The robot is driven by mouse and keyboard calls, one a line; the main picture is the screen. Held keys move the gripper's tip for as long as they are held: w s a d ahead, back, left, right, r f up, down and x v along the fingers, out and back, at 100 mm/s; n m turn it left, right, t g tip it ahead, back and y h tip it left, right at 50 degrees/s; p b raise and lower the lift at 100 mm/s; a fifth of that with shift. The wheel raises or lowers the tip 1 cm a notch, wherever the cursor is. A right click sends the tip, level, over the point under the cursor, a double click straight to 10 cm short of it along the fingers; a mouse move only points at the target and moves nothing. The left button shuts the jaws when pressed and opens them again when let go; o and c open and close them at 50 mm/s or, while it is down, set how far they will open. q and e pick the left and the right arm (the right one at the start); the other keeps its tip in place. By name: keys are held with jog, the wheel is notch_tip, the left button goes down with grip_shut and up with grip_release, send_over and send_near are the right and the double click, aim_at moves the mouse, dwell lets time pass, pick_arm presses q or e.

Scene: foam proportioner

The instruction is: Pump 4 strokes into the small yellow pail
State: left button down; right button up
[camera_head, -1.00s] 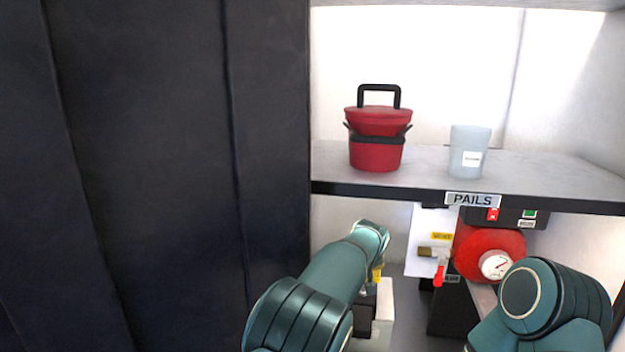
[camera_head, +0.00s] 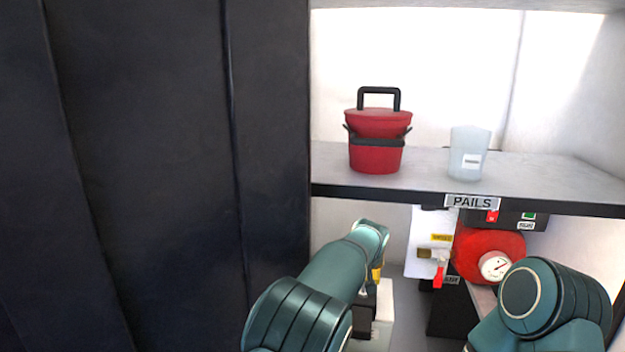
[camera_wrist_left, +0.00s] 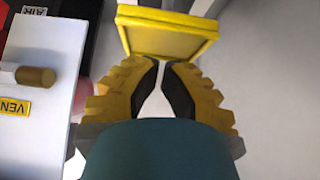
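My left gripper (camera_wrist_left: 160,68) has yellow fingers with black pads. The fingertips nearly meet, with a narrow gap and nothing visible between the pads. A yellow square-edged piece (camera_wrist_left: 168,38) lies just beyond the fingertips in the left wrist view; I cannot tell whether they touch it or whether it is the small yellow pail. In the head view my left arm reaches low below the shelf and mostly hides its gripper. My right arm shows at the lower right; its gripper is out of view. The red gauge unit (camera_head: 487,247) stands under the shelf.
The PAILS shelf (camera_head: 420,192) holds a red lidded pail (camera_head: 376,158) and a pale cup (camera_head: 463,164). Below are a red-handled valve (camera_head: 438,274) and a white box (camera_head: 383,312) beside my left gripper. A wooden-looking knob (camera_wrist_left: 35,76) is at the wrist view's left. A dark panel (camera_head: 150,170) fills the left.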

pick_arm(q)
jog(key=shift+f+b, duration=1.95)
jog(key=shift+f, duration=1.4)
jog(key=shift+r, duration=0.2)
jog(key=shift+r+p, duration=2.25)
jog(key=shift+r, duration=1.1)
jog(key=shift+r, duration=0.1)
jog(key=shift+r+p, duration=1.45)
jog(key=shift+r, duration=0.5)
jog(key=shift+f, duration=0.15)
